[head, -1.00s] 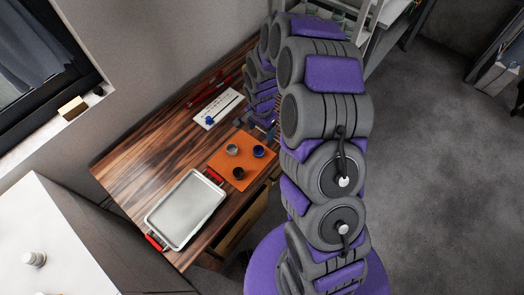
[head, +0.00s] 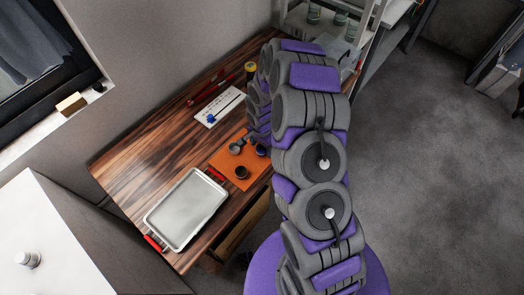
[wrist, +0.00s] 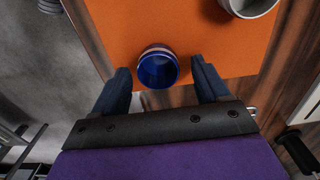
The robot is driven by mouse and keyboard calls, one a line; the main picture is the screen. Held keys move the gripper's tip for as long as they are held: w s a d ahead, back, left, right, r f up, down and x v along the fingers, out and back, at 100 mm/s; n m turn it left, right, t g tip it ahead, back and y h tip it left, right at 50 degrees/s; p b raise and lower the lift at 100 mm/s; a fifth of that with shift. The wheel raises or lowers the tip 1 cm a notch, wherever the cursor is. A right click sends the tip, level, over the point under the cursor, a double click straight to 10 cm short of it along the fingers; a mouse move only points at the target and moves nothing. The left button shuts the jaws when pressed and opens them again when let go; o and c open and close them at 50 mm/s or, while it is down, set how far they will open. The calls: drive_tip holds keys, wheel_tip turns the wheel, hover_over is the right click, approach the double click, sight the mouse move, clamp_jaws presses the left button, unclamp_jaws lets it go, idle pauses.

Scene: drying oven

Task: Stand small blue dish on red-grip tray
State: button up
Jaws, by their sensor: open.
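The small blue dish (wrist: 158,68), round with a banded rim, stands on an orange mat (wrist: 120,22). In the head view the blue dish (head: 261,151) is at the mat's right edge, partly hidden by my arm. My gripper (wrist: 161,70) is open, with one finger on each side of the blue dish; I cannot tell whether either touches it. The red-grip tray (head: 187,210), silver and empty, lies at the near end of the wooden table, with a red grip at each end.
A grey dish (head: 235,148) and a dark dish (head: 241,172) also stand on the mat. A white board with a blue item (head: 218,108) and red tools (head: 214,88) lie towards the back. A shelf unit (head: 335,30) stands beyond the table.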

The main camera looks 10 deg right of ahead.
drive_tip(key=shift+a, duration=0.45)
drive_tip(key=shift+d, duration=0.65)
drive_tip(key=c, duration=0.4)
drive_tip(key=shift+d, duration=0.25)
drive_tip(key=c, duration=0.3)
drive_tip(key=shift+a, duration=0.75)
drive_tip(key=c, duration=0.5)
drive_tip(key=shift+d+r, duration=0.2)
drive_tip(key=shift+d, duration=0.1)
drive_tip(key=shift+d+r, duration=0.15)
drive_tip(key=shift+r, duration=0.15)
wheel_tip(320, 180, up, 3)
drive_tip(key=shift+s+d+f+p, duration=0.1)
drive_tip(key=shift+s+p, duration=0.05)
drive_tip(key=shift+p, duration=0.55)
drive_tip(key=shift+s+d+r+p, duration=0.3)
drive_tip(key=shift+s+d, duration=0.45)
drive_tip(key=shift+s, duration=1.75)
drive_tip(key=shift+s+d+r+p, duration=0.15)
drive_tip(key=shift+s+d+p, duration=0.4)
drive_tip(key=shift+s, duration=1.9)
drive_tip(key=shift+s+d+r+p, duration=0.2)
drive_tip(key=shift+s+d, duration=0.7)
drive_tip(key=shift+s, duration=1.6)
